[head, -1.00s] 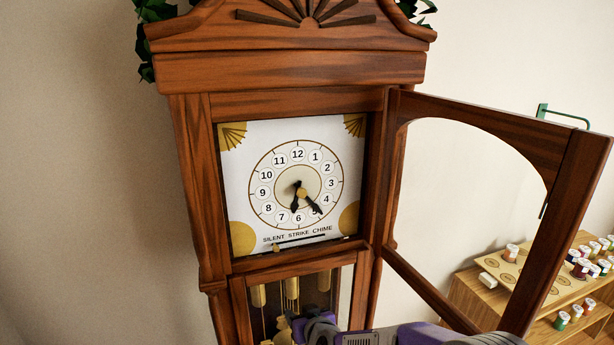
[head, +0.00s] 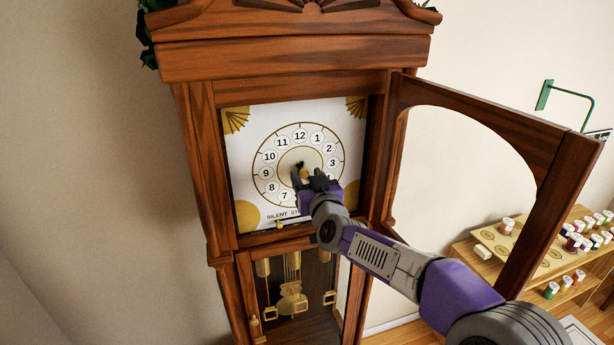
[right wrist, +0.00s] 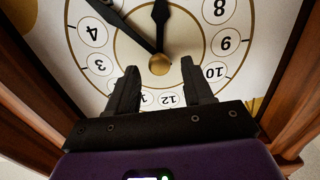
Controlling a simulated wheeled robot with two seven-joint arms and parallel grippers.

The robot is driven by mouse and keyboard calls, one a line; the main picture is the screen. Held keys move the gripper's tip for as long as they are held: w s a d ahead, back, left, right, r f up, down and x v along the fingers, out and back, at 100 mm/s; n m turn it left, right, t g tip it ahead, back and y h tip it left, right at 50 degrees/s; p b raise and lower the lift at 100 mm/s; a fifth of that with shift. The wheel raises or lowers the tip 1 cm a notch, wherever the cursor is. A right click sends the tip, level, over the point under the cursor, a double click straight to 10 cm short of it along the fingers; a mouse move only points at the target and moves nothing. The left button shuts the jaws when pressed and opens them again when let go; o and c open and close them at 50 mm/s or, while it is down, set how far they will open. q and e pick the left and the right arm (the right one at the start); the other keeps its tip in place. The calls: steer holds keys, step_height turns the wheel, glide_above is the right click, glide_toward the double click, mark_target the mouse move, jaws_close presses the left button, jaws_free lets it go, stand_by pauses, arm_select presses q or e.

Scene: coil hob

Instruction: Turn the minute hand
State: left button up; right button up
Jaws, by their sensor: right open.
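The clock dial (head: 262,150) is white with a ring of black numerals, inside the tall wooden clock. In the right wrist view the dial appears upside down. There the long black minute hand (right wrist: 122,24) runs from the brass hub (right wrist: 159,64) to the upper left, between 4 and 5. The shorter hour hand (right wrist: 160,14) points up, near 6. My right gripper (head: 308,178) is in front of the dial's centre and hides most of both hands in the head view. In the wrist view its open fingers (right wrist: 160,78) are apart, on the 12 side of the hub, with nothing between them. My left gripper is not in view.
The clock's glazed door (head: 480,110) stands open to the right, and my right arm reaches across in front of it. The case frame (head: 205,170) borders the dial closely. Brass weights and a pendulum (head: 292,300) hang below. A wooden shelf (head: 480,270) with small jars stands at right.

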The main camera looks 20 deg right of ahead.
steer(key=shift+w, duration=0.35)
jaws_close()
steer(key=shift+a, duration=0.1)
